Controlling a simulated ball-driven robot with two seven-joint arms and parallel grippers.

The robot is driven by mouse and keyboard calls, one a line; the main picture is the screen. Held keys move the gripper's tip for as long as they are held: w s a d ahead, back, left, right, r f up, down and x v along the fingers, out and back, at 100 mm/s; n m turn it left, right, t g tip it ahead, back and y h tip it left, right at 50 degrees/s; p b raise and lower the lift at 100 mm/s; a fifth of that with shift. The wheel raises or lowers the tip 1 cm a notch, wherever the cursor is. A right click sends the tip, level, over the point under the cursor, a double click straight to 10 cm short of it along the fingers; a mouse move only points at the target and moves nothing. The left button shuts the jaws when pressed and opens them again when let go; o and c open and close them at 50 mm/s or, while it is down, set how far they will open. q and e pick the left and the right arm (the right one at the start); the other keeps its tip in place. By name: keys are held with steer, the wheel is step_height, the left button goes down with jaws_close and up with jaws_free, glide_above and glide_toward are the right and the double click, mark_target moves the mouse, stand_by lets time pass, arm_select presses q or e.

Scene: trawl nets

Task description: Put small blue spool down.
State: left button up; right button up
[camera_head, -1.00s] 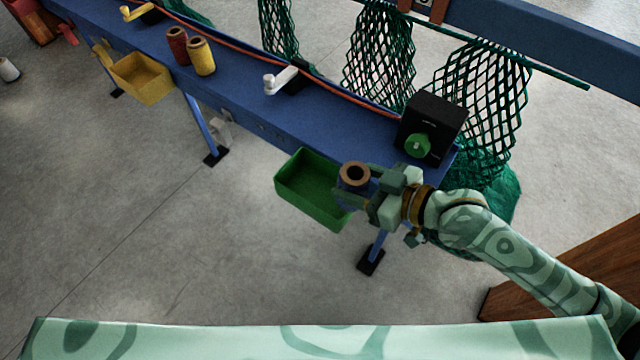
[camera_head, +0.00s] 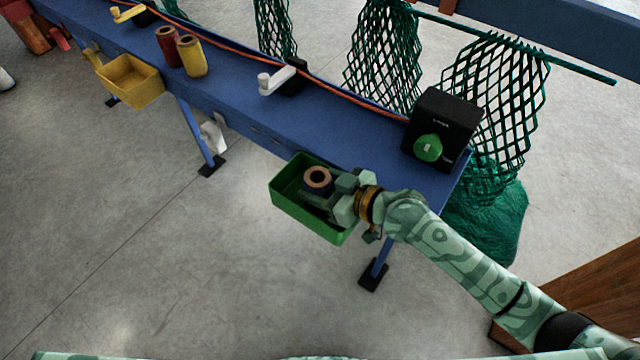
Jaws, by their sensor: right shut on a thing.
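The small blue spool (camera_head: 318,179) shows its tan top ring with a dark hole, and it is upright. My right gripper (camera_head: 322,192) is shut on it, with the fingers around its sides. The spool is over or inside the green bin (camera_head: 311,224) that hangs on the front of the blue bench (camera_head: 290,125). The gripper hides the spool's lower part, so I cannot tell whether it touches the bin's floor. My left gripper is not in view.
A black box with a green knob (camera_head: 428,148) stands at the bench's right end. A white crank (camera_head: 277,80), a red spool (camera_head: 168,46) and a yellow spool (camera_head: 191,56) stand further left. A yellow bin (camera_head: 131,82) hangs at left. Green nets (camera_head: 492,95) hang behind.

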steer(key=shift+f, duration=0.1)
steer(key=o, duration=0.7)
steer(key=shift+f, duration=0.1)
steer(key=shift+o, duration=0.2)
steer(key=shift+s+d+r, duration=0.1)
steer(key=shift+r, duration=0.25)
steer(key=p+v, duration=0.2)
steer(key=v, duration=0.9)
steer(key=shift+s+d, duration=0.25)
